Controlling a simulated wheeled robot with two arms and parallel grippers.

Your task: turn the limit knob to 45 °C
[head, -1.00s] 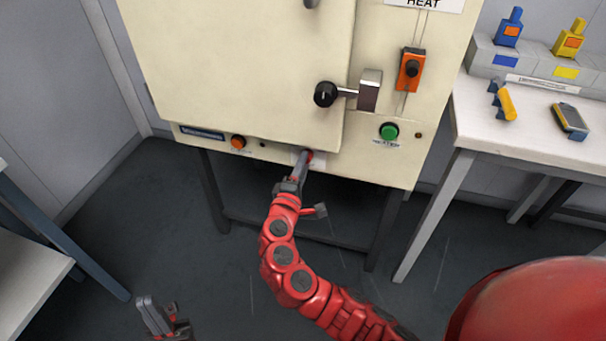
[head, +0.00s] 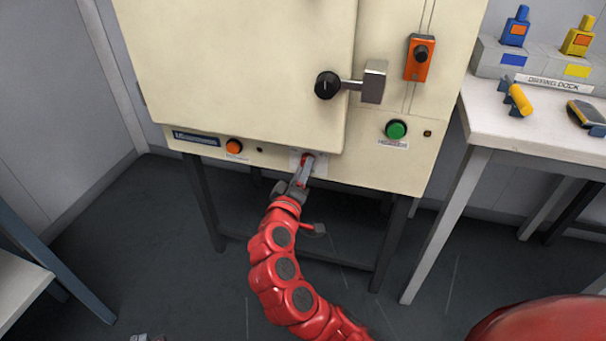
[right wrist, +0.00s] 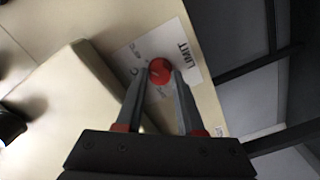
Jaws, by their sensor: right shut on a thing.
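The limit knob is a small red knob (right wrist: 160,70) on a white label marked LIMIT (right wrist: 182,58) in the right wrist view. In the head view the knob (head: 307,159) is mostly hidden behind my right gripper (head: 303,172), low on the cream oven's front panel. My right gripper is shut on the knob, with its fingertips (right wrist: 160,78) on either side of it. The numbers on the label are too blurred to read, so the knob's setting cannot be told. Only a sliver of my left gripper (head: 148,338) shows at the bottom edge of the head view.
The cream oven (head: 230,70) has a black door knob (head: 327,85) with a latch, an orange button (head: 233,146), a green button (head: 396,130) and an orange switch (head: 419,58). A white table (head: 480,115) with bottles stands right. The floor below is open.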

